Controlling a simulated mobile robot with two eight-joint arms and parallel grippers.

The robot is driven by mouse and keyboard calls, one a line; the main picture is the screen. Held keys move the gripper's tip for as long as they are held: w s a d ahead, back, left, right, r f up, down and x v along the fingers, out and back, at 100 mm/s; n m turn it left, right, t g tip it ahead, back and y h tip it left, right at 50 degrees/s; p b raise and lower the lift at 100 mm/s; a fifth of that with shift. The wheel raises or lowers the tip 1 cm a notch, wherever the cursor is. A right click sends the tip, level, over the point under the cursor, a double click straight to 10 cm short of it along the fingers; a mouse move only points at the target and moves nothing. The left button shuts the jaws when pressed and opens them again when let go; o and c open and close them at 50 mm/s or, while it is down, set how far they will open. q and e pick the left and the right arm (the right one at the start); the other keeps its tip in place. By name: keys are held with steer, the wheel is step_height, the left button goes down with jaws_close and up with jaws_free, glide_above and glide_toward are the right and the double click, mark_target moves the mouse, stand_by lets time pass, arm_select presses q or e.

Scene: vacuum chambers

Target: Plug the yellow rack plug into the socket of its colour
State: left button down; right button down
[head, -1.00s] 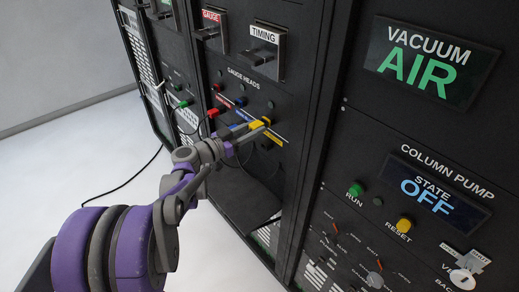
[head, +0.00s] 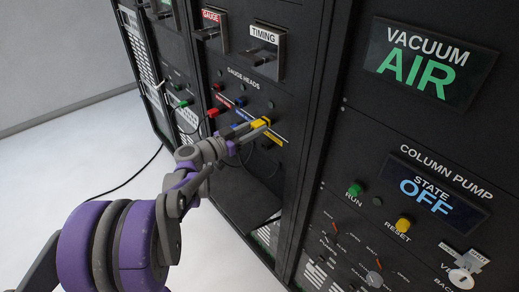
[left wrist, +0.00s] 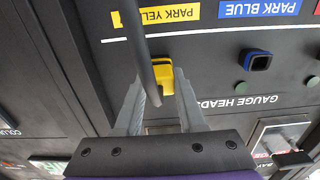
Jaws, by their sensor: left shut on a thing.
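My left gripper (head: 257,129) is at the gauge heads panel on the rack, shut on the yellow rack plug (head: 259,122). In the left wrist view the yellow plug (left wrist: 163,72) sits between the two fingertips, with its dark cable (left wrist: 140,45) running across in front. It lines up with the row of the blue socket (head: 240,101), which shows as a blue ring (left wrist: 257,60) to its right in the left wrist view. The yellow socket cannot be told apart from the plug, so I cannot tell how deep the plug sits. My right gripper is not in view.
A red plug (head: 213,112) stands left of the gripper in the head view. The park yellow label (left wrist: 143,17) and park blue label (left wrist: 260,8) are near. The timing handle (head: 264,57) juts out above. The column pump panel (head: 410,205) is at right.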

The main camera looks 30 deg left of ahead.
arm_select(q)
steer(key=shift+w, duration=0.1)
stand_by(0.4)
steer(key=shift+c, duration=2.1)
jaws_free()
steer(key=shift+w, duration=0.1)
steer(key=v, duration=0.7)
